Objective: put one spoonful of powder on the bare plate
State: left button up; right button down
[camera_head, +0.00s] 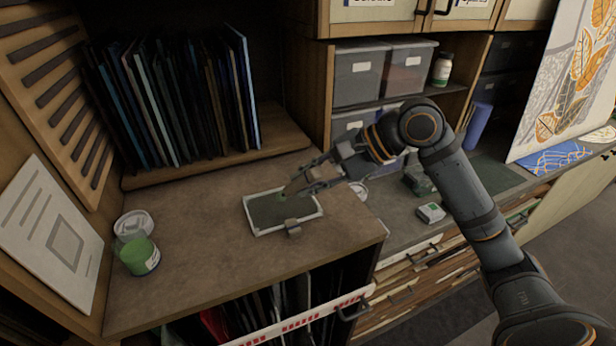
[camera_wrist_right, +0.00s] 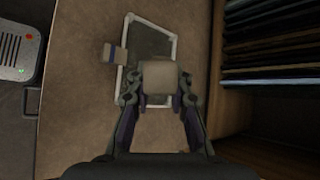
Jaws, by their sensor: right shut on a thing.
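The dark plate with a pale rim (camera_head: 262,213) lies flat on the bench top, and it also shows in the wrist view (camera_wrist_right: 150,38). A clear jar of green powder (camera_head: 139,256) stands open at the left. My right gripper (camera_head: 290,190) is over the far side of the plate, shut on a pale block-like handle (camera_wrist_right: 160,77). What extends below the handle is hidden in the wrist view. A small green patch shows by the fingertips over the plate; I cannot tell whether it is on the plate or above it. My left gripper is out of view.
A small pale block (camera_head: 293,228) sits at the plate's front edge. A rack of dark sheets (camera_head: 180,100) stands behind. A grey device (camera_wrist_right: 20,50) lies beyond the bench edge. Bench between jar and plate is clear.

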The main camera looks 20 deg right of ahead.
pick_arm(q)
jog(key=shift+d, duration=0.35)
pick_arm(e)
jog(key=shift+a, duration=0.1)
jog(key=shift+f, duration=0.2)
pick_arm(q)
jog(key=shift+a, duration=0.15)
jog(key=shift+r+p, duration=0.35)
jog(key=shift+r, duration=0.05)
pick_arm(e)
jog(key=shift+s+f, duration=0.1)
jog(key=shift+f, duration=0.05)
dwell(0.8)
